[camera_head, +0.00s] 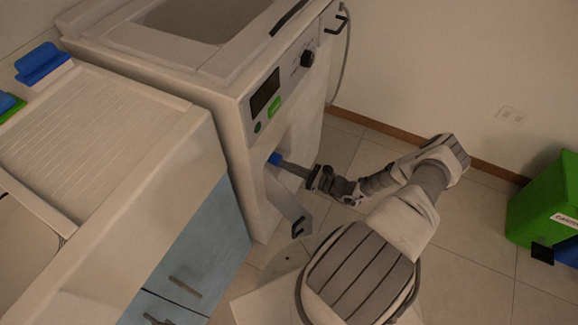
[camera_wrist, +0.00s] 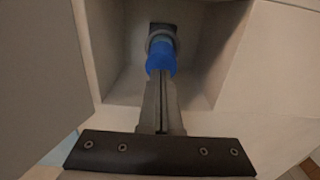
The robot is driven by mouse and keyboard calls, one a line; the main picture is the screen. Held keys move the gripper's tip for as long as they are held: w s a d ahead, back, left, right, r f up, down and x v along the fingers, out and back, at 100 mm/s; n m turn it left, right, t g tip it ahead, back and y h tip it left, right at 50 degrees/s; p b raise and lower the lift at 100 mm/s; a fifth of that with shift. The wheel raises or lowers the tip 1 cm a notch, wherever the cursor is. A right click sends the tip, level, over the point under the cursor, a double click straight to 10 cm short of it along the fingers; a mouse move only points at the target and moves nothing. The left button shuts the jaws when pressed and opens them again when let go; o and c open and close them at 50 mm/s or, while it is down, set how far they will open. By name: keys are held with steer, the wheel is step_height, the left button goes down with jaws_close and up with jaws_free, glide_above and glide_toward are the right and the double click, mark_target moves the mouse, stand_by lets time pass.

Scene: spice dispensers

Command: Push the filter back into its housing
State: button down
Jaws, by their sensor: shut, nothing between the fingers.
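The filter is a blue cylinder (camera_wrist: 160,54) with a grey ring behind it, in the recess on the front of the white machine. Its blue end also shows in the head view (camera_head: 275,158). The housing (camera_wrist: 122,80) is a box-shaped recess with a dark opening (camera_wrist: 161,29) at its back, partly hidden by the filter. My gripper (camera_wrist: 160,76) is shut and empty, its fingertips at the front of the blue filter; it appears to touch it. In the head view my gripper (camera_head: 287,164) reaches into the recess from the right.
An open flap (camera_head: 288,205) with a dark handle hangs below the recess, close under my gripper. The washing machine's panel (camera_head: 280,88) is above. A blue-fronted cabinet (camera_head: 195,250) stands left. A green bin (camera_head: 545,200) is at the far right; tiled floor is clear between.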

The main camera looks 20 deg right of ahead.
steer(key=shift+x, duration=0.9)
steer(key=v, duration=0.5)
stand_by(0.4)
